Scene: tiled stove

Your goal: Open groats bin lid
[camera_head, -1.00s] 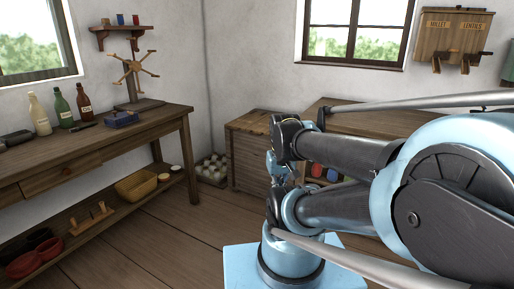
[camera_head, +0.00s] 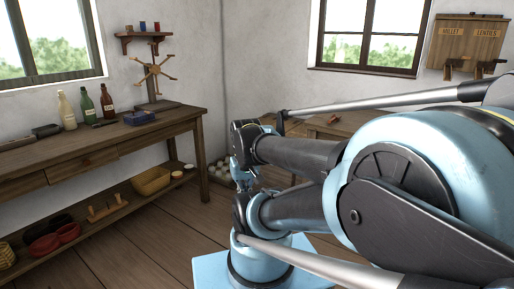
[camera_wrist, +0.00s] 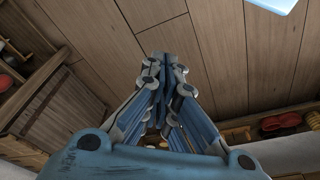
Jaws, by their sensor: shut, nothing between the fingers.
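No label reading groats can be made out. In the head view my arm covers the middle and right, and the fingertips cannot be made out.
A wall dispenser (camera_head: 468,42) marked millet and lentils hangs at upper right. The floor (camera_head: 150,240) between bench and my base is clear.

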